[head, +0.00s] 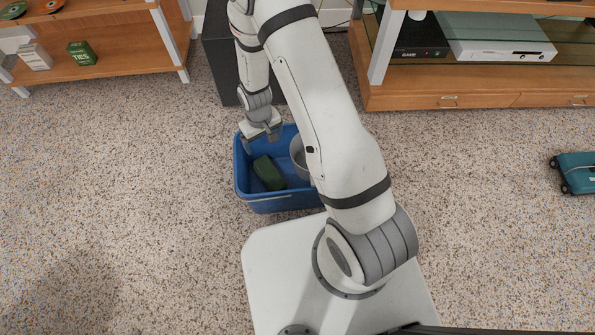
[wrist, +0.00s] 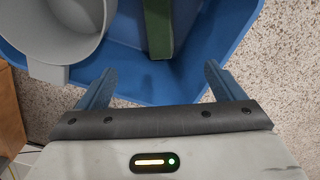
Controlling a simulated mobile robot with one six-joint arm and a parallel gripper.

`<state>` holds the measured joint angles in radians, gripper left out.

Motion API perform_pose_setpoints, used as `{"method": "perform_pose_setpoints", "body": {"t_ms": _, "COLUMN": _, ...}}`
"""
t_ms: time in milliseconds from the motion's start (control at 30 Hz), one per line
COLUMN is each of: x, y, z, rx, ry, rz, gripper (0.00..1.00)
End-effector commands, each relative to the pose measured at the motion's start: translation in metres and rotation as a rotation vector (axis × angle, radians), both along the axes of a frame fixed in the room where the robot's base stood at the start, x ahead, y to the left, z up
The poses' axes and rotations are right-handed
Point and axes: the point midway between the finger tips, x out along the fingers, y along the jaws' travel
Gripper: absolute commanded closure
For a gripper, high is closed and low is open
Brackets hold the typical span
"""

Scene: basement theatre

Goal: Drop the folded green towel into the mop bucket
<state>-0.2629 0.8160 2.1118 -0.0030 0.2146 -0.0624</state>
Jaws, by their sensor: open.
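The folded green towel (head: 268,173) lies inside the blue mop bucket (head: 275,203), toward its left side. It also shows in the wrist view (wrist: 158,28) at the top middle, apart from my fingers. The bucket's blue wall shows in the wrist view (wrist: 215,55). My gripper (head: 262,137) is over the far left part of the bucket. In the wrist view my gripper (wrist: 155,88) has its two fingers spread wide with nothing between them. My arm hides the bucket's right part in the head view.
A grey round container (head: 299,156) sits in the bucket's right part, partly behind my arm. A black box (head: 222,62) stands just beyond the bucket. Wooden shelf units (head: 110,68) stand at the back. A teal case (head: 577,172) lies far right. The carpet at left is clear.

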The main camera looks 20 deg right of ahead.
Motion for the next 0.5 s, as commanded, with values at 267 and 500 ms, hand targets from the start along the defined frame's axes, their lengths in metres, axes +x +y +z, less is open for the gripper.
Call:
{"method": "perform_pose_setpoints", "body": {"t_ms": 267, "x": -0.001, "y": 0.0, "z": 0.033, "rx": 0.001, "ry": -0.002, "rz": 0.0, "gripper": 0.11}}
{"method": "perform_pose_setpoints", "body": {"t_ms": 500, "x": -0.002, "y": 0.0, "z": 0.07, "rx": 0.001, "ry": -0.002, "rz": 0.0, "gripper": 0.11}}
